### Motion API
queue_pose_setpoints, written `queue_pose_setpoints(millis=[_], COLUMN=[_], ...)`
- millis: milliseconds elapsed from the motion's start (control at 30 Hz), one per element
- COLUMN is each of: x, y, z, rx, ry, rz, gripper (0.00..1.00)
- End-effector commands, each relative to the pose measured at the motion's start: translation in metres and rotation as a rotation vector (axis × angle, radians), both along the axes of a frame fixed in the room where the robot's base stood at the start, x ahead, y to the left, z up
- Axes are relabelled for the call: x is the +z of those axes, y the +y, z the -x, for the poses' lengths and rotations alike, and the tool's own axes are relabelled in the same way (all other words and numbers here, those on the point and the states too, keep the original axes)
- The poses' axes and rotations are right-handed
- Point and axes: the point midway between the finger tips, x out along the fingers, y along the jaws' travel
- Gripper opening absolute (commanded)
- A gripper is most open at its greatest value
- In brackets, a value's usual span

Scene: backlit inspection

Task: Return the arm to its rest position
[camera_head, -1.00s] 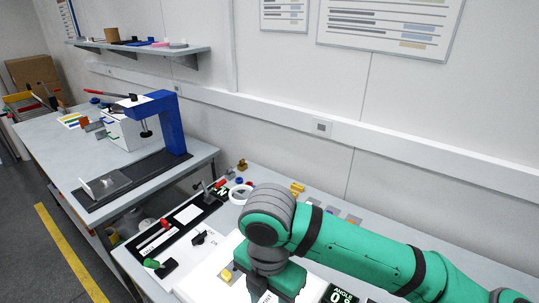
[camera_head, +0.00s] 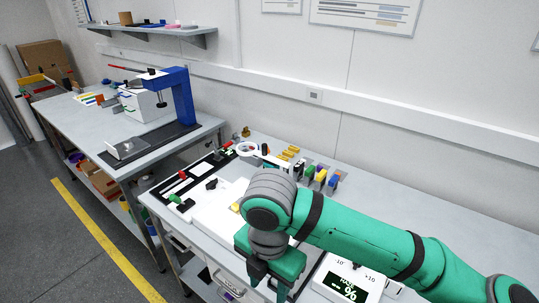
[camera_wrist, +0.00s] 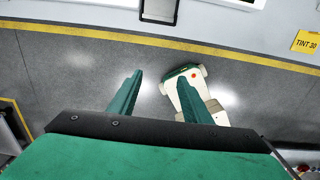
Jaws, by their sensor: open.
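My green arm (camera_head: 365,242) reaches in from the lower right of the head view and bends down at a grey joint. My gripper (camera_head: 272,284) points down at the bench's front edge, in front of the drawers. In the wrist view my gripper (camera_wrist: 160,77) has its two green fingers apart, with nothing between them. Grey floor shows below the fingers, along with a pale part of my own base. The arm hides part of the bench top.
The bench (camera_head: 430,205) holds a white board, a display box (camera_head: 350,284) and several small coloured pieces (camera_head: 318,177). Another bench with a blue stand (camera_head: 178,96) is at the left. A yellow line (camera_head: 105,240) crosses the open floor.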

Motion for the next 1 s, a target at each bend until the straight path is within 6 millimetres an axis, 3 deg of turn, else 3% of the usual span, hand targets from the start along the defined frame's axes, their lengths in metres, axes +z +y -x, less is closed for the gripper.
queue_pose_setpoints(millis=[367,567,800,1000], x=[-0.004,0.000,0.021,0.048], y=[0.055,0.097,0.170,0.217], z=[-0.014,-0.023,-0.040,-0.053], rx=[-0.037,-0.079,-0.191,-0.325], ry=[-0.060,-0.094,-0.129,-0.124], rz=[-0.210,-0.377,-0.721,-1.016], gripper=[0.45,0.45,0.45,0.45])
